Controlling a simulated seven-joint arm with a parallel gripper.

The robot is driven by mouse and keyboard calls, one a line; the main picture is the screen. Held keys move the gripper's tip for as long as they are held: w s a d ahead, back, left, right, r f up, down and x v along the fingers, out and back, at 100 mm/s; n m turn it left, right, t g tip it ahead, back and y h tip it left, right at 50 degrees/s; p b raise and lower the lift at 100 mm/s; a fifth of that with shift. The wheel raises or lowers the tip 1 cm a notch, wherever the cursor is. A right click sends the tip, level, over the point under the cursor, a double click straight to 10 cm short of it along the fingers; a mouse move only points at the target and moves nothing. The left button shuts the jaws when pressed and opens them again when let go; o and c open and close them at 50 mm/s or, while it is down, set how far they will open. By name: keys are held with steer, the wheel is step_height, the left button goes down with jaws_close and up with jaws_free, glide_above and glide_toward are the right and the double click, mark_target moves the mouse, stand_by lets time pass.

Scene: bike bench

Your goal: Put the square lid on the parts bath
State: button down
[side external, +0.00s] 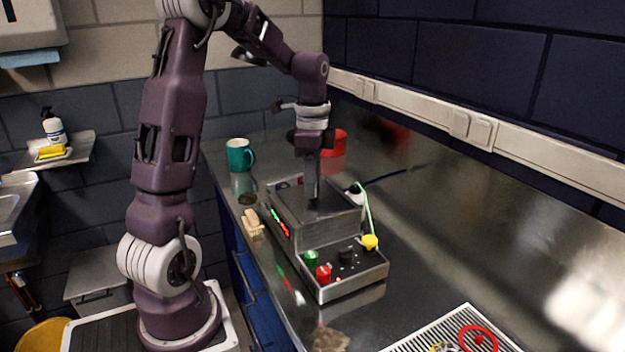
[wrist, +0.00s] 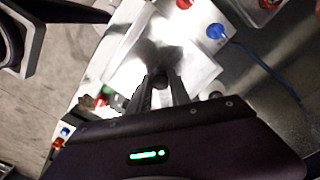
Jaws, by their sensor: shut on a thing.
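The parts bath (side external: 294,237) is a grey metal box with a control panel at its front end. The square lid (side external: 335,207) is a flat metal plate over the top of the bath. In the wrist view the lid (wrist: 198,72) is a pale, shiny square beneath the fingers. My gripper (side external: 312,196) points down over the lid and is shut on its small knob (wrist: 160,82). The lid looks about level in the side view. I cannot tell whether it rests fully on the rim, and the bath's inside is hidden.
A teal mug (side external: 239,155) and a red container (side external: 334,150) stand behind. A brush (side external: 252,222) lies left of the bath.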

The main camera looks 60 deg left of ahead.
steer(key=c, duration=1.1)
jaws_free()
step_height(320, 180, up, 7)
steer(key=shift+r, duration=0.1)
steer(key=s+d+r+n+t+y, duration=0.1)
steer(key=s+d+r+n+t, duration=0.1)
steer(key=s+d, duration=0.35)
steer(key=s+d+r+n+t, duration=0.1)
steer(key=s+d+r+n, duration=0.15)
steer(key=d, duration=0.65)
steer(key=s+d+f+n+t, duration=0.1)
steer(key=s+d, duration=0.1)
steer(key=s, duration=0.1)
steer(key=s+d+f+n, duration=0.1)
steer(key=s+d, duration=0.1)
steer(key=s+d+f+n+t+h, duration=0.1)
steer(key=s+d+f, duration=0.1)
steer(key=s, duration=0.1)
steer(key=shift+s+d+f+t, duration=0.1)
steer(key=shift+s+t, duration=0.2)
steer(key=shift+s, duration=0.05)
